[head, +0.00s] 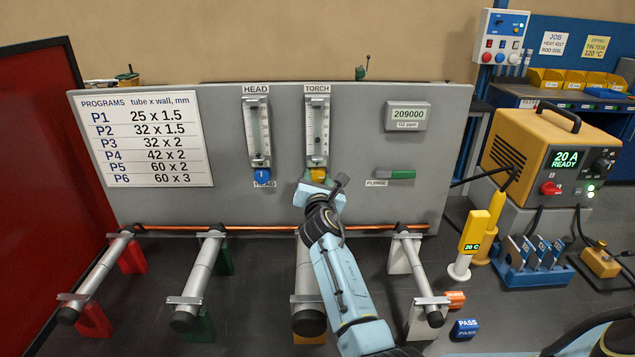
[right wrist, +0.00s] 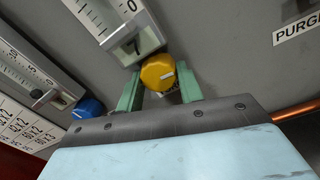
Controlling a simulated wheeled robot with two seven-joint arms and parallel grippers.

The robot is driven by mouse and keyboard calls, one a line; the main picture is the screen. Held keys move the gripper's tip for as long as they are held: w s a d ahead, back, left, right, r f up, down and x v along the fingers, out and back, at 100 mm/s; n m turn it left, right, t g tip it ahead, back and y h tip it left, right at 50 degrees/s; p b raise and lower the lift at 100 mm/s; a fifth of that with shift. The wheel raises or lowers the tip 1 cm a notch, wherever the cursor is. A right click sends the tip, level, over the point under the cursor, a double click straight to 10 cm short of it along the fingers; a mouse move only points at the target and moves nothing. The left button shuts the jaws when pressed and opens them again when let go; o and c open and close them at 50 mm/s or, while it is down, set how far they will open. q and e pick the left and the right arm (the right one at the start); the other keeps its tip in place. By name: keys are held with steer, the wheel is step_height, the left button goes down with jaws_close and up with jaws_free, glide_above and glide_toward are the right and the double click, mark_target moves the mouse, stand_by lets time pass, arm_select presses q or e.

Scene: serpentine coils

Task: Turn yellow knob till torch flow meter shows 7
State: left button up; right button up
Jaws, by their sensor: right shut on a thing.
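The yellow knob (head: 318,175) sits below the torch flow meter (head: 317,125) on the grey panel. In the right wrist view the yellow knob (right wrist: 158,72) is between the two green fingers of my right gripper (right wrist: 157,80), which is shut on it. In the head view my right gripper (head: 319,183) partly hides the knob. My left gripper is not in view.
The head flow meter (head: 256,130) with its blue knob (head: 262,175) is to the left. A green purge handle (head: 396,174) is to the right. A copper tube (head: 240,228) runs across the rollers below the panel. A yellow power unit (head: 535,140) stands at right.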

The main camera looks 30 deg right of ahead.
steer(key=o, duration=1)
steer(key=shift+s+a, duration=0.3)
steer(key=shift+s, duration=0.2)
steer(key=p+v, duration=0.1)
steer(key=v, duration=1.1)
steer(key=shift+s+a, duration=0.1)
